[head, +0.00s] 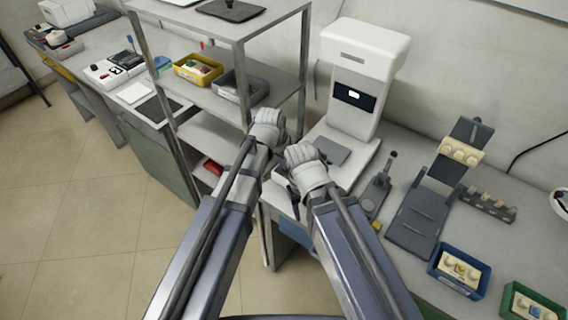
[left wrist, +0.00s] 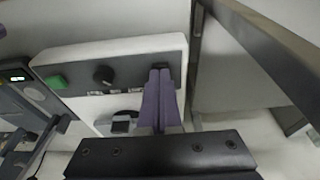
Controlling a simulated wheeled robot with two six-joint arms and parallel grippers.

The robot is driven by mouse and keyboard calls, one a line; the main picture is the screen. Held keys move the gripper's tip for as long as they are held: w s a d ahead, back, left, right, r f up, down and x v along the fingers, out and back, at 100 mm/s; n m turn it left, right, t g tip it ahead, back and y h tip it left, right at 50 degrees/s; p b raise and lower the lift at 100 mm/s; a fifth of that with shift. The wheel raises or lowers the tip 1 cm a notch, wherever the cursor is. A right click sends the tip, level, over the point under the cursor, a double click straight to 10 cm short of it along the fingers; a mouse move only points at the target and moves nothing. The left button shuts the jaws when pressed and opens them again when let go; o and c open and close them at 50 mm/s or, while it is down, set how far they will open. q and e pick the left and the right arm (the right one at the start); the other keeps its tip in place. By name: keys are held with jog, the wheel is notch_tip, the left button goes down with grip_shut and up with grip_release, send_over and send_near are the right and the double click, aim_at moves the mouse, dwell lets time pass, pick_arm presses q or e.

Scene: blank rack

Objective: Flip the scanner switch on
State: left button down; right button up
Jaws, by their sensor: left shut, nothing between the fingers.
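The scanner (head: 362,50) is a tall white machine with a small lit screen (head: 354,95), standing on the bench by the wall. In the left wrist view a grey panel (left wrist: 135,58) on a white body carries a green button (left wrist: 57,82) and a black knob (left wrist: 103,75). My left gripper (left wrist: 160,72) is shut and empty, its purple fingers in front of the panel's right end. Whether they touch it, I cannot tell. The fingers hide what lies behind them, and no switch shows clearly. In the head view my right wrist is beside the left one; its fingers are not clear.
A metal shelf rack (head: 240,27) with a yellow bin (head: 198,70) and a grey bin (head: 238,86) stands left of the scanner. A dark fixture (head: 418,222), a blue bin (head: 458,272) and a green bin (head: 530,302) are on the bench at right. The floor at left is clear.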

pick_arm(q)
jog(key=shift+s+a+f+t, duration=0.1)
jog(key=shift+s+f+t, duration=0.05)
jog(key=shift+t, duration=0.15)
pick_arm(e)
jog(key=shift+f, duration=0.35)
pick_arm(q)
jog(key=shift+w, duration=0.2)
jog(key=shift+w+d+r, duration=0.2)
jog(key=shift+w+d, duration=0.3)
pick_arm(e)
jog(key=shift+r, duration=0.25)
pick_arm(q)
jog(key=shift+p, duration=0.35)
pick_arm(e)
jog(key=shift+r, duration=0.1)
pick_arm(q)
jog(key=shift+p+v, duration=0.85)
jog(key=shift+v, duration=0.1)
jog(key=s+a+p+v, duration=0.1)
jog(key=p+v, duration=0.9)
jog(key=v, duration=0.1)
jog(key=shift+s+a+p, duration=0.3)
jog(key=shift+p, duration=0.05)
pick_arm(e)
notch_tip(320, 180, up, 12)
jog(key=shift+a+r, duration=0.15)
jog(key=shift+r, duration=0.05)
